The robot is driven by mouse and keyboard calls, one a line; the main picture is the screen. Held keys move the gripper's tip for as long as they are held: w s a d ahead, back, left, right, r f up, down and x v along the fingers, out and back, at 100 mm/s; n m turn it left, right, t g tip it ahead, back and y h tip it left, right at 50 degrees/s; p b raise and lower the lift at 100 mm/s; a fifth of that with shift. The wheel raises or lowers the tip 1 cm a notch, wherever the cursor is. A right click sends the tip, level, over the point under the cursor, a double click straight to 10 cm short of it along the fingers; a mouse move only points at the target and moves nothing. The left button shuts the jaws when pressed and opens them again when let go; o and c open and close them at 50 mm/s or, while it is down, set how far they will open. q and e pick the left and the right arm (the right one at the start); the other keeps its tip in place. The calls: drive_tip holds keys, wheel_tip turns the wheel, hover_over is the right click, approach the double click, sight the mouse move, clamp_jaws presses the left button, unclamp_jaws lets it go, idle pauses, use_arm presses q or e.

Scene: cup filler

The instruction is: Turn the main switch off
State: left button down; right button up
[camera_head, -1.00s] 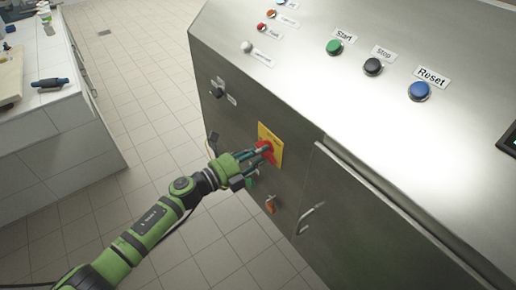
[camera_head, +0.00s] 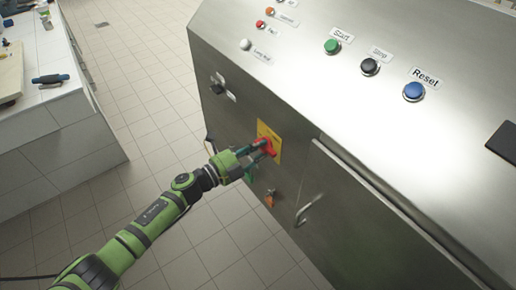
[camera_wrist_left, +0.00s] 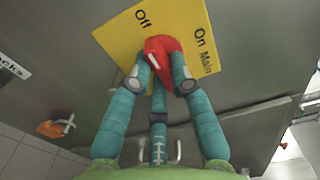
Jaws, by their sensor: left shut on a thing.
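The main switch is a red knob (camera_head: 264,146) on a yellow plate (camera_head: 274,131) on the machine's steel side. In the left wrist view the plate (camera_wrist_left: 116,37) reads "Off" and "On Main", and the red knob (camera_wrist_left: 161,46) bears a short white mark. My left gripper (camera_head: 258,148) has its teal fingers closed around the knob. In the left wrist view the fingers of my left gripper (camera_wrist_left: 160,76) touch the knob from both sides and hide part of it. My right gripper is not in view.
A door handle (camera_head: 309,209) juts out to the right. A black knob (camera_head: 217,86) sits up left. The tiled floor (camera_head: 150,70) is clear between machine and counter (camera_head: 70,110).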

use_arm(q)
drive_tip(key=c, duration=1.1)
unclamp_jaws()
drive_tip(key=v, duration=1.2)
